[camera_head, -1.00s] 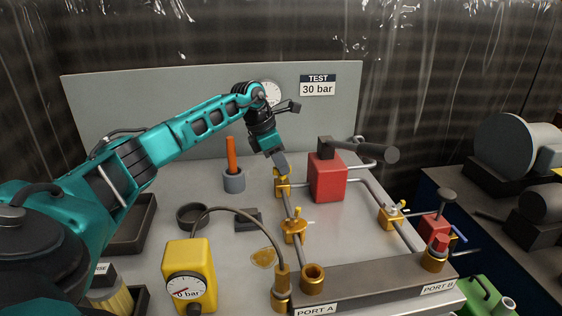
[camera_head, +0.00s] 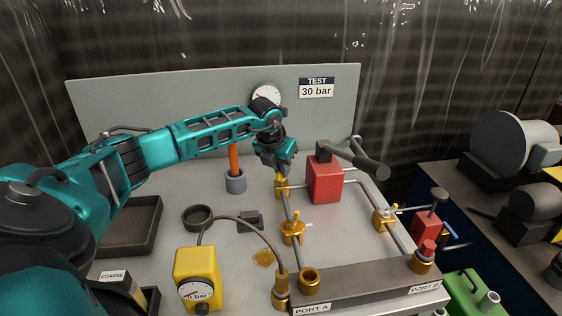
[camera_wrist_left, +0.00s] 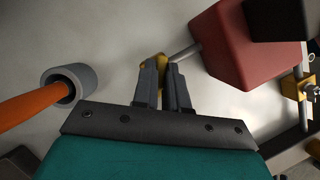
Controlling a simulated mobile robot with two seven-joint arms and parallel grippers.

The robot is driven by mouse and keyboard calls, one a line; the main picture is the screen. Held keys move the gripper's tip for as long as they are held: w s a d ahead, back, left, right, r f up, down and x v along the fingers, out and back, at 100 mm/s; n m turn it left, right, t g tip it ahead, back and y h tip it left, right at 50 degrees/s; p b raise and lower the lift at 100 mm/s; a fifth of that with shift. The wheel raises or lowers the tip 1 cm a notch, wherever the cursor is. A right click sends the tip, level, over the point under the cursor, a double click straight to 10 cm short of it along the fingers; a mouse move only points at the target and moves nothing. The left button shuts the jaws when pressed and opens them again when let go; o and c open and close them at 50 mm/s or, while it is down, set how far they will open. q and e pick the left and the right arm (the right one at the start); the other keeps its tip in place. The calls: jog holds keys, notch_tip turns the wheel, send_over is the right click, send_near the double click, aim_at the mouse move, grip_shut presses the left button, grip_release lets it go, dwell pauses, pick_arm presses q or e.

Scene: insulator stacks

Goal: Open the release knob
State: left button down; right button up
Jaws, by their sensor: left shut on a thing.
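A small brass valve fitting (camera_head: 282,190) sits on the pipe left of the red block, and I take the piece at its top as the release knob. My left gripper (camera_head: 281,173) comes down on it from above, with fingers pointing down. In the left wrist view the two fingers (camera_wrist_left: 166,68) are close together, with brass (camera_wrist_left: 152,62) showing at and between their tips. The gripper is shut on the knob, which the fingers mostly hide. My right gripper is not in view.
A red block (camera_head: 324,180) with a dark lever (camera_head: 358,160) stands close right of the gripper. An orange-handled tool stands in a grey cup (camera_head: 236,182) to the left. A yellow gauge box (camera_head: 197,274), a dark ring (camera_head: 197,218) and another brass valve (camera_head: 292,232) are nearer.

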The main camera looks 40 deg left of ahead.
pick_arm(q)
jog(key=n+y, duration=0.1)
jog(key=n, duration=0.2)
jog(key=shift+d+n, duration=0.1)
jog(key=shift+n, duration=0.3)
jog(key=shift+w+n+g+y, duration=0.1)
jog(key=shift+n+g+y, duration=0.55)
jog(key=shift+n, duration=0.95)
jog(key=c, duration=1.2)
grip_release()
jog(key=shift+o, duration=0.2)
jog(key=v, duration=1.3)
jog(key=shift+p, duration=0.35)
